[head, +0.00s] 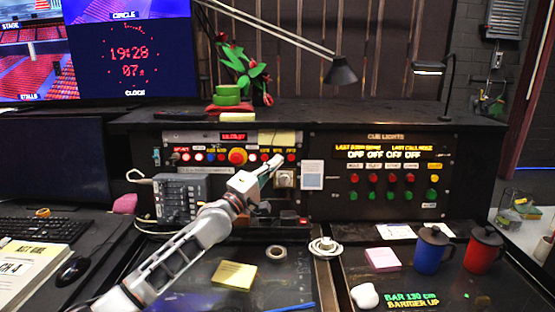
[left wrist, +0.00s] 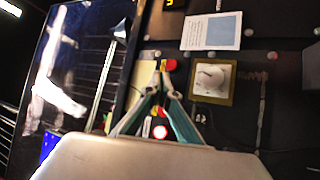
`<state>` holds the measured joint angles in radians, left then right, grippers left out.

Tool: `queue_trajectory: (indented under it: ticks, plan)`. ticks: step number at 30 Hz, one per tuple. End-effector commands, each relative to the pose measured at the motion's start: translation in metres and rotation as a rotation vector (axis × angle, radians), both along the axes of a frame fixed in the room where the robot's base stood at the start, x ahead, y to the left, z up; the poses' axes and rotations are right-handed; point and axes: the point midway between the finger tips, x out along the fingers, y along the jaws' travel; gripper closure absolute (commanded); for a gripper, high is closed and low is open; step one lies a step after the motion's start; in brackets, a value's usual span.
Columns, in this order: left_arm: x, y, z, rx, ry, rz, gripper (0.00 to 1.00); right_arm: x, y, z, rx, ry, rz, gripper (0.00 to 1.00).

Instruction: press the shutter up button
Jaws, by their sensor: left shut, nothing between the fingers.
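The left control panel (head: 205,140) stands at the back of the desk, with a row of small red, white and blue buttons, a large red knob (head: 237,156) and a lit red display. The labels are too small to read, so I cannot tell which button is shutter up. My left gripper (head: 276,163) is at the right part of this panel. In the left wrist view my left gripper (left wrist: 162,78) is shut and empty, its tips beside a red button (left wrist: 169,65); I cannot tell whether they touch. A red button with a white rim (left wrist: 160,131) shows between the fingers.
The cue lights panel (head: 380,170) is further right.

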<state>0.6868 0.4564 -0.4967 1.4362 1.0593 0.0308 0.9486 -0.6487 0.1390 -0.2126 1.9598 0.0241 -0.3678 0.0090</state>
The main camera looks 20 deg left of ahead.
Motion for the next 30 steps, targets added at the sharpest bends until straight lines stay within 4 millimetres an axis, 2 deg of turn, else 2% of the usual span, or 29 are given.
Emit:
queue_trajectory:
  ticks: [20, 30]
  plan:
    - [0.0000, 0.0000, -0.0002, 0.000, 0.000, 0.000, 1.00, 0.0011, -0.0001, 0.0023, 0.001, -0.004, 0.000, 0.60]
    - [0.0033, 0.0011, -0.0015, 0.001, 0.000, 0.000, 1.00, -0.0008, -0.0001, -0.0051, 0.000, 0.002, -0.001, 0.60]
